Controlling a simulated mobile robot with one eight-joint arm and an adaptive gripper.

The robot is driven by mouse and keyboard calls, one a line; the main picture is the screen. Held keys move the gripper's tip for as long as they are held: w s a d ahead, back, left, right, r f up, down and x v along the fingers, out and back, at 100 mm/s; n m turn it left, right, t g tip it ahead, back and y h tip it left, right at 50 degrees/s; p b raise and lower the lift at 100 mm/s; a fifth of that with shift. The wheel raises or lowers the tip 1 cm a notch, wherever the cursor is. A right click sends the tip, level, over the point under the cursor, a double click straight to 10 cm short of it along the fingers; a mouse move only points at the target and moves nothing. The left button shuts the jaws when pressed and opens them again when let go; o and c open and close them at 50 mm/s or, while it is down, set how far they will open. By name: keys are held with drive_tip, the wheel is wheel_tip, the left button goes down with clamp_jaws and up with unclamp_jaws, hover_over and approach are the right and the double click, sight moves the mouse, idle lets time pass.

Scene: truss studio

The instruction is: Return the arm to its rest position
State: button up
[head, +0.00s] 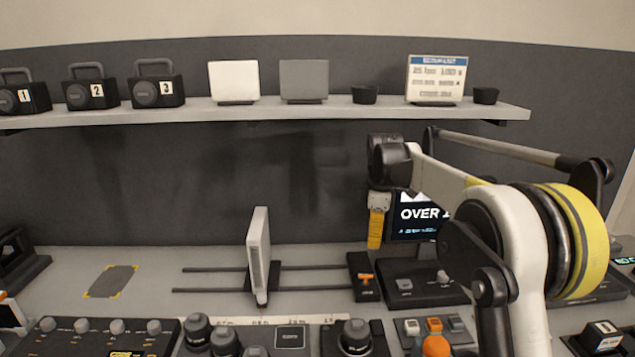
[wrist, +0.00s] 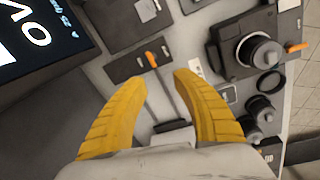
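My white arm with a yellow band rises at the right of the head view and bends over to my gripper (head: 376,228), whose yellow fingers point down in front of the back wall, left of a dark screen (head: 415,212). In the wrist view my gripper (wrist: 160,80) has its two yellow fingers apart with nothing held between them. A dark end block with an orange lever (wrist: 151,59) and its rails show beyond the fingertips. The same orange lever (head: 366,279) is below the gripper in the head view.
A pale upright panel (head: 259,252) stands on two rails left of the gripper. Control boxes with knobs (head: 357,335) line the front. A shelf (head: 300,112) above carries numbered black cases (head: 157,88) and cards. The bench around the grey patch (head: 110,281) is mostly bare.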

drive_tip(key=s+r+m+t, duration=0.1)
drive_tip(key=s+r+m, duration=0.3)
drive_tip(key=s, duration=0.5)
drive_tip(key=s+r+m+t, duration=0.2)
drive_tip(key=s+r+m, duration=0.1)
drive_tip(key=s, duration=0.6)
drive_tip(key=s+f+m+t, duration=0.1)
drive_tip(key=s+f+m, duration=0.3)
drive_tip(key=s, duration=0.5)
drive_tip(key=s+f+m+t+b, duration=0.1)
drive_tip(key=s+f+m, duration=0.3)
drive_tip(key=s, duration=0.6)
drive_tip(key=shift+s+f+t+b, duration=0.3)
drive_tip(key=shift+f+t, duration=0.1)
drive_tip(key=shift+t, duration=0.1)
